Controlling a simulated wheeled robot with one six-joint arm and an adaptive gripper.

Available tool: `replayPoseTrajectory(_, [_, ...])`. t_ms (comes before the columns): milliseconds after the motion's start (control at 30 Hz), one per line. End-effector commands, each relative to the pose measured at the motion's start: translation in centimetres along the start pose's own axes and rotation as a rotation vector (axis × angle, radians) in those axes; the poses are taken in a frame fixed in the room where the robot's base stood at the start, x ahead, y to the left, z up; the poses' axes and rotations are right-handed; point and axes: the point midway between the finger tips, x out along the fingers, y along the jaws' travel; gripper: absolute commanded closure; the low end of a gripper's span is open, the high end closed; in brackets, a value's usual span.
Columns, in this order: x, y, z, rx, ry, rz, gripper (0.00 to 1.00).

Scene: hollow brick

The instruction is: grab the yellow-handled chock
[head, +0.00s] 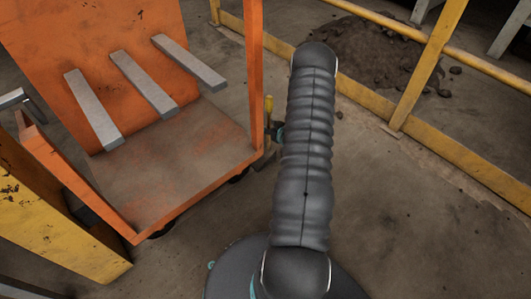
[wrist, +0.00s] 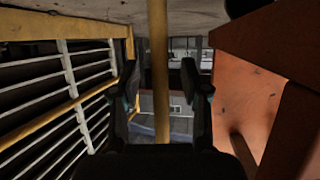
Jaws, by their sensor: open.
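The yellow-handled chock shows in the head view mainly as a short upright yellow handle (head: 268,106) beside the orange cart's right post. My arm hides much of that area, and the chock's body is hard to make out. In the wrist view a yellow bar, which looks like the handle (wrist: 159,35), runs straight down the middle between my two fingers. My gripper (wrist: 159,72) is open, with a dark finger on each side of the bar and a visible gap on both sides. In the head view only a bit of my gripper shows past the arm.
The orange cart (head: 190,190) with grey bars (head: 145,85) stands close on the left. A yellow railing (head: 425,70) runs along the right, with a dirt pile (head: 365,50) behind it. Bare floor (head: 430,220) lies at the lower right.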

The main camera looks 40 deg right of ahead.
Motion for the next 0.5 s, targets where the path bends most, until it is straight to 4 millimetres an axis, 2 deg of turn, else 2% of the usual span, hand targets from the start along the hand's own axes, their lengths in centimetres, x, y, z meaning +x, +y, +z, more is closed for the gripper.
replayPoseTrajectory(167, [0.04, -0.02, -0.01, 0.000, 0.000, 0.000, 0.54])
replayPoseTrajectory(200, [0.04, -0.02, -0.01, 0.000, 0.000, 0.000, 0.57])
replayPoseTrajectory(367, [0.03, -0.02, -0.02, 0.000, 0.000, 0.000, 0.97])
replayPoseTrajectory(400, [0.03, -0.02, -0.02, 0.000, 0.000, 0.000, 1.00])
replayPoseTrajectory(500, [0.02, -0.02, -0.02, 0.000, 0.000, 0.000, 1.00])
